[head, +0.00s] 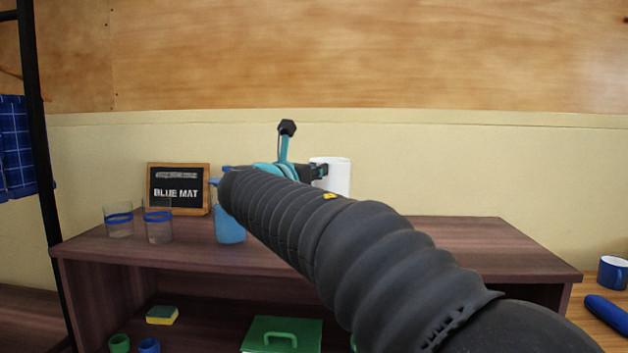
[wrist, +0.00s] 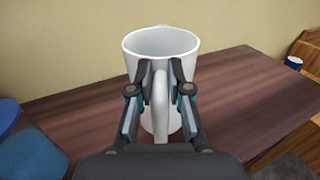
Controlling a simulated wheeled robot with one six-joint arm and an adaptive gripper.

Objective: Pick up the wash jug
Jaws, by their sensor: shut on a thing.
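The wash jug is a white open-topped jug (wrist: 160,52) with a vertical handle facing my gripper. In the wrist view it stands upright in the middle, with its spout at the far rim. My gripper (wrist: 160,95) is shut on the jug's handle, one finger on each side of it. In the head view the jug (head: 338,176) shows at the end of my arm, above the dark wooden shelf unit. My gripper (head: 318,171) is partly hidden there behind the arm. I cannot tell whether the jug's base touches the top.
The shelf top (head: 460,237) is clear to the right. To the left stand a blue jug (head: 230,229), two blue-banded glasses (head: 158,222) and a "BLUE MAT" sign (head: 178,189). A green box (head: 282,335) and a sponge (head: 162,315) lie below. A blue mug (head: 612,273) stands far right.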

